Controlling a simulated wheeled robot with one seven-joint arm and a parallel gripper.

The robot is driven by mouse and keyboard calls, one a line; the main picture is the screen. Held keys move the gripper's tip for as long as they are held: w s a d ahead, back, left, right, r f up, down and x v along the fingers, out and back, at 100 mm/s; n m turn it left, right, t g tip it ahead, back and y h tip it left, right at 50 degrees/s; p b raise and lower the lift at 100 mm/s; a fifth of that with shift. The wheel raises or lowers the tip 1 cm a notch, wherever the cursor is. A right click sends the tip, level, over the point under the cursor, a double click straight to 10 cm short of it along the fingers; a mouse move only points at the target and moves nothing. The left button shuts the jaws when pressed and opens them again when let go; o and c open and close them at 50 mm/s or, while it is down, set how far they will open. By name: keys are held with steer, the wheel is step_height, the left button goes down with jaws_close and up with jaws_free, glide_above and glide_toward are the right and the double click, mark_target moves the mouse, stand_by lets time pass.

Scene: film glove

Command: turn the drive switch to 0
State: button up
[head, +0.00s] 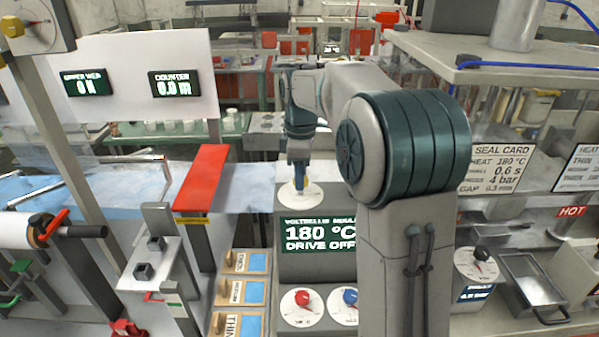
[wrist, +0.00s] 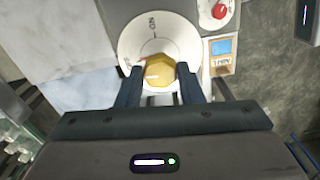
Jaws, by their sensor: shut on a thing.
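The drive switch is a yellow knob (wrist: 159,70) on a round white dial (wrist: 134,45) in the wrist view. Letters that look like "ON" stand upside down near the dial's top, and part of the dial is hidden behind my fingers. My gripper (wrist: 159,84) has one finger on each side of the knob and is shut on it. In the head view my gripper (head: 299,180) points down onto the white dial (head: 314,196), with the knob mostly covered. The display (head: 319,235) below it reads 180 °C and DRIVE OFF. I cannot tell the knob's exact setting.
A red-knob dial (head: 302,308) and a blue-knob dial (head: 344,305) sit below the display. Labelled wooden blocks (head: 241,291) stand to their left. A blue film (head: 100,188) runs across at left.

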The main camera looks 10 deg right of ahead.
steer(key=shift+n, duration=0.6)
steer(key=o, duration=1)
steer(key=shift+c, duration=0.2)
steer(key=shift+r, duration=0.1)
step_height(320, 180, up, 14)
